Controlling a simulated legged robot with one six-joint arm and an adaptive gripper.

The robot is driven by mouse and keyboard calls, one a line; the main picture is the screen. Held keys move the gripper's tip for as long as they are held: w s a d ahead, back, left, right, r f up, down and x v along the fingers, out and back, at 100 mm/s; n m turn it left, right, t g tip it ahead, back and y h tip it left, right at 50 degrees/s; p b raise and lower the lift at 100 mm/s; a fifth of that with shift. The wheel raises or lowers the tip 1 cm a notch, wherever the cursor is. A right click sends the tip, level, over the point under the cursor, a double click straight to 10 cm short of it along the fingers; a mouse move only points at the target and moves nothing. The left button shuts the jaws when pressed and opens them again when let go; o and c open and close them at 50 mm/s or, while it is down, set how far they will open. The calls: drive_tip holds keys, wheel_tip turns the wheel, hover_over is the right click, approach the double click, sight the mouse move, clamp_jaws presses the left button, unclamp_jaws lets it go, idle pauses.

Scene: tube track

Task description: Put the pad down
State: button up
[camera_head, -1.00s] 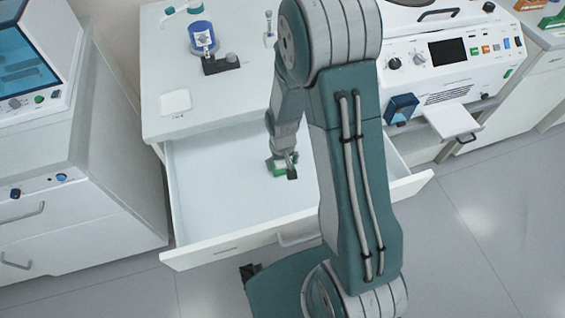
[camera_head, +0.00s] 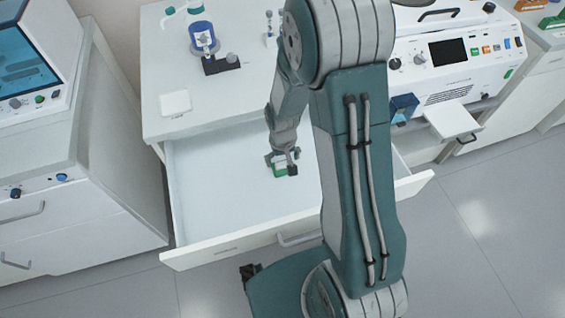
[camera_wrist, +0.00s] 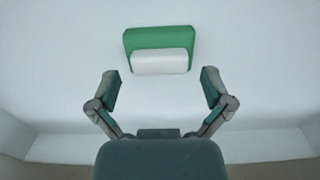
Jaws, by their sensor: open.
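The pad (camera_wrist: 158,50), a small green block with a white part, lies on the floor of the open drawer (camera_head: 215,185). It also shows in the head view (camera_head: 280,171), partly hidden by my gripper. My gripper (camera_wrist: 160,85) is open in the wrist view. Its two fingers stand wide apart, and the pad appears ahead of the fingertips, between their lines, not touching either finger. In the head view, my gripper (camera_head: 283,160) is inside the drawer area, just over the pad.
The drawer's front panel (camera_head: 240,240) and side walls surround the gripper. The rest of the drawer floor is bare. On the counter above stand a blue-capped container (camera_head: 202,38) and a white square plate (camera_head: 175,103). A white machine (camera_head: 450,60) stands at right.

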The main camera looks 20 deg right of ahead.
wheel_tip(320, 180, up, 10)
wheel_tip(320, 180, up, 12)
drive_tip(key=t, duration=0.3)
hover_over(283, 162)
drive_tip(key=s, duration=0.5)
drive_tip(key=s+r+t, duration=0.2)
drive_tip(key=s+r, duration=0.6)
drive_tip(key=s, duration=0.3)
drive_tip(key=shift+r+t, duration=0.3)
drive_tip(key=shift+r, duration=0.1)
